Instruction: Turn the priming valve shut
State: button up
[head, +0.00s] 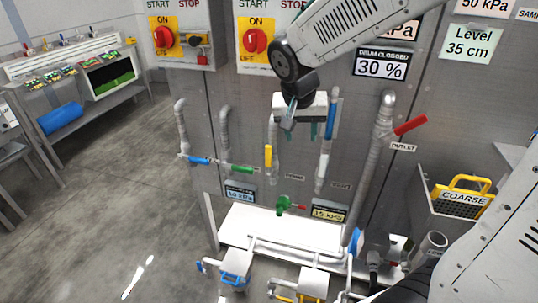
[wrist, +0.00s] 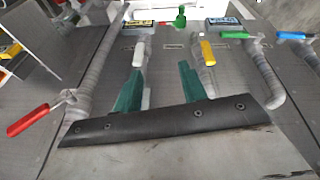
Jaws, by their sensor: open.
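Several pipe valves sit on the grey panel, and I cannot read which is the priming valve. A red lever (head: 410,125) labelled OUTLET slants up right. A small green valve (head: 284,204) is lower down.
Two gauge displays (head: 240,193) (head: 329,214) sit low on the panel. A white tray (head: 240,225) and pipework lie below. A yellow-handled COARSE basket (head: 460,200) hangs at right. Red ON/OFF switches (head: 255,40) are above. The floor (head: 110,190) at left is clear.

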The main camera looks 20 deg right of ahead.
jog(key=m+t, duration=0.1)
jog(key=m, duration=0.1)
send_over(269, 155)
jog(key=s+a, duration=0.1)
jog(key=f, duration=0.8)
jog(key=shift+s+f, duration=0.2)
jog(key=shift+f, duration=0.2)
jog(key=x, duration=0.8)
jog(key=shift+w+a, duration=0.1)
jog(key=shift+a, duration=0.05)
grip_shut()
